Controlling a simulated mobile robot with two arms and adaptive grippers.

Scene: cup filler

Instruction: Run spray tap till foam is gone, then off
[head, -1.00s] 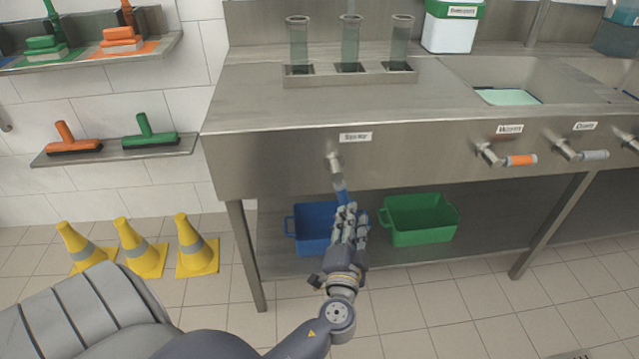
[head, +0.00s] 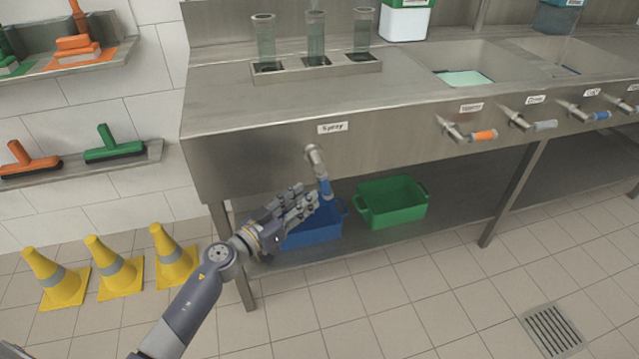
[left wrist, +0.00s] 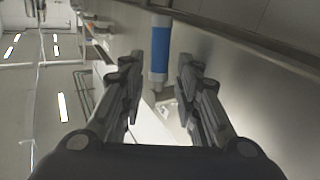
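The spray tap (head: 325,188), under a label reading "Spray", has a metal stem on the steel front panel and a blue handle hanging down. My left gripper (head: 307,201) is just left of the handle's lower end, with its fingers pointing toward it. In the left wrist view, my left gripper (left wrist: 160,78) is open, and the blue handle (left wrist: 160,50) shows in the gap, beyond the fingertips. I cannot tell whether they touch. A pale green surface (head: 463,78) lies in the sink; I cannot make out foam. My right gripper is not in view.
Several other taps with coloured handles, such as an orange one (head: 483,135), line the panel to the right. A blue crate (head: 312,238) and a green crate (head: 390,207) stand on the lower shelf. Glass cylinders (head: 316,42) stand in a rack. Yellow cones (head: 120,270) stand at left.

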